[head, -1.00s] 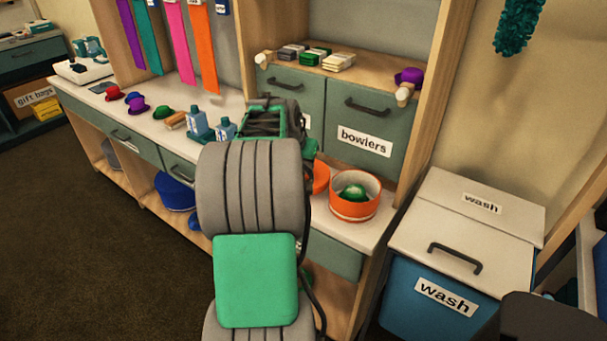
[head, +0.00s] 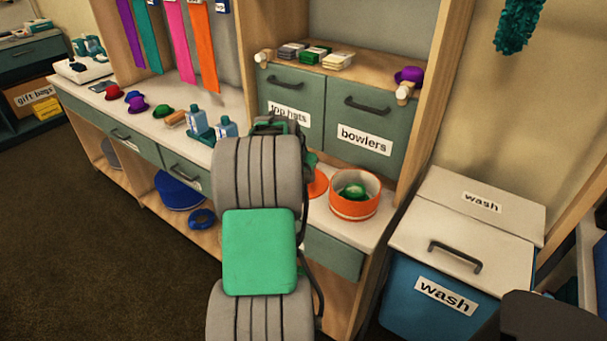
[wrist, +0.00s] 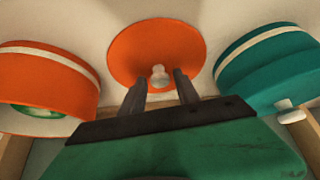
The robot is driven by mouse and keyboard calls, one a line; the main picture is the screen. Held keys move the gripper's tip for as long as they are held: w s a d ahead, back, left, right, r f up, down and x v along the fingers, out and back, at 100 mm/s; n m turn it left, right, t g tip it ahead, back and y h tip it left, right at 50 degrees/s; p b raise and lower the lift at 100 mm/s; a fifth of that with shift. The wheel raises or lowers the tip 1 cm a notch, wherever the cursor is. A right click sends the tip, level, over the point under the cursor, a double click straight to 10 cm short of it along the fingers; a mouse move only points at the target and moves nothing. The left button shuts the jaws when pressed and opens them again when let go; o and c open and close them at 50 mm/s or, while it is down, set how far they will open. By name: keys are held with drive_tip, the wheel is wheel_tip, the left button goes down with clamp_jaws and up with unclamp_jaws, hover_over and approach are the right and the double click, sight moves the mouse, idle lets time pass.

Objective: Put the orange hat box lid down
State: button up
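The orange hat box lid (wrist: 128,48), round with a pale knob (wrist: 160,76), appears to lie flat on the white counter in the wrist view. In the head view only part of the lid (head: 318,184) shows beside my arm. My gripper (wrist: 158,84) is open, its two dark fingers apart on either side of the knob, with gaps; I see no contact. The gripper itself is hidden behind my arm in the head view. The open orange hat box (head: 354,208) stands right of the lid with a green hat (head: 353,191) inside; it also shows in the wrist view (wrist: 45,85).
A teal hat box (wrist: 265,68) stands close on the lid's other side in the wrist view. Drawers marked "top hats" (head: 289,114) and "bowlers" (head: 365,140) rise behind the counter. A blue wash bin (head: 425,299) stands at the right. Bottles (head: 197,120) and small hats stand farther left.

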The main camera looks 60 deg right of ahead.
drive_tip(key=shift+o, duration=0.8)
drive_tip(key=shift+r, duration=0.1)
drive_tip(key=shift+r, duration=0.25)
drive_tip(key=v, duration=1.2)
drive_tip(key=w+a+f+n+t+y, duration=0.1)
drive_tip(key=w+a+n, duration=0.4)
drive_tip(key=a, duration=0.6)
drive_tip(key=w+a+f+n+t+y, duration=0.1)
drive_tip(key=w+a+n, duration=0.1)
drive_tip(key=w+a, duration=0.65)
drive_tip(key=s+a+f+n+y, duration=0.1)
drive_tip(key=s+a+f+n, duration=0.1)
drive_tip(key=a, duration=0.8)
drive_tip(key=s+a+f+n+y, duration=0.1)
drive_tip(key=s+a+n, duration=0.3)
drive_tip(key=a, duration=0.6)
drive_tip(key=s+a+f+n+y, duration=0.2)
drive_tip(key=a+n, duration=0.3)
drive_tip(key=a, duration=0.6)
drive_tip(key=shift+s+f, duration=0.6)
drive_tip(key=shift+f, duration=0.2)
